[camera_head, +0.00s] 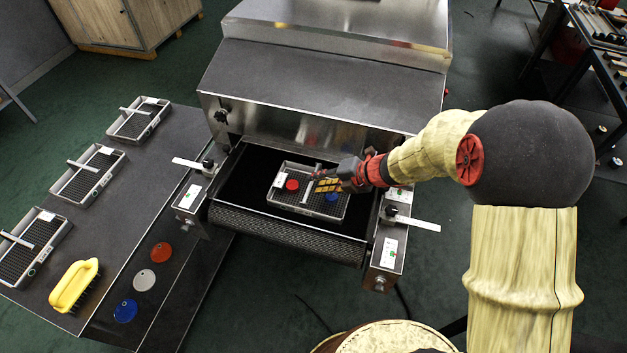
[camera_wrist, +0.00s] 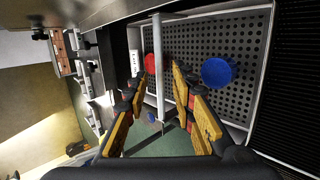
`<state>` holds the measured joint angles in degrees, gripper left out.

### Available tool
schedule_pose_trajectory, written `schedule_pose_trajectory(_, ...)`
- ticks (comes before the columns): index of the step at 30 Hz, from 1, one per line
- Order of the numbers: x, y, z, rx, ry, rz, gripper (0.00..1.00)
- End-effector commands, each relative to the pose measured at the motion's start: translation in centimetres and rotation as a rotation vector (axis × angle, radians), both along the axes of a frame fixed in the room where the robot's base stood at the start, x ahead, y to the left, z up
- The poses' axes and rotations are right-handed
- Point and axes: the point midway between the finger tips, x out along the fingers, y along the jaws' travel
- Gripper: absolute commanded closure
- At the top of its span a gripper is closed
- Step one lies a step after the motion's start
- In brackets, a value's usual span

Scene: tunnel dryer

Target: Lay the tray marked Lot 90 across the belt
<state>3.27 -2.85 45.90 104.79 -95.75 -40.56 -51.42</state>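A grey perforated tray (camera_head: 273,200) with a crossbar handle lies on the black belt (camera_head: 243,178) at the dryer's mouth. Its long side runs roughly along the front roller. It carries a red disc (camera_head: 292,185) and a blue disc (camera_head: 332,196). A white label (camera_wrist: 135,62) is on the tray's end, too small to read surely. My gripper (camera_head: 318,182) is over the tray's middle. In the wrist view my gripper (camera_wrist: 166,88) is open, its fingers apart on either side of the crossbar (camera_wrist: 158,60). I see no finger touching the bar.
The dryer hood (camera_head: 320,85) rises behind the belt. Side brackets with levers (camera_head: 412,222) flank it. Belt is bare left of the tray.

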Motion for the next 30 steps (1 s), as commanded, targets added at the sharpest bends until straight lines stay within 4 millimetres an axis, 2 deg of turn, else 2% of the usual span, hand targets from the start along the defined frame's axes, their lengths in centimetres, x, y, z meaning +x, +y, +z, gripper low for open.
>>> schedule_pose_trajectory(1,-0.3,-0.9,1.3,0.0,-0.002,-0.005,0.74)
schedule_pose_trajectory(3,-0.9,-1.8,2.3,0.001,-0.002,-0.004,0.74)
schedule_pose_trajectory(12,-2.8,-4.8,5.4,0.0,-0.001,-0.003,0.74)
schedule_pose_trajectory(17,-3.2,-5.3,5.9,0.0,0.0,-0.001,0.74)
schedule_pose_trajectory(30,-3.3,-5.4,5.8,0.0,0.0,0.0,0.74)
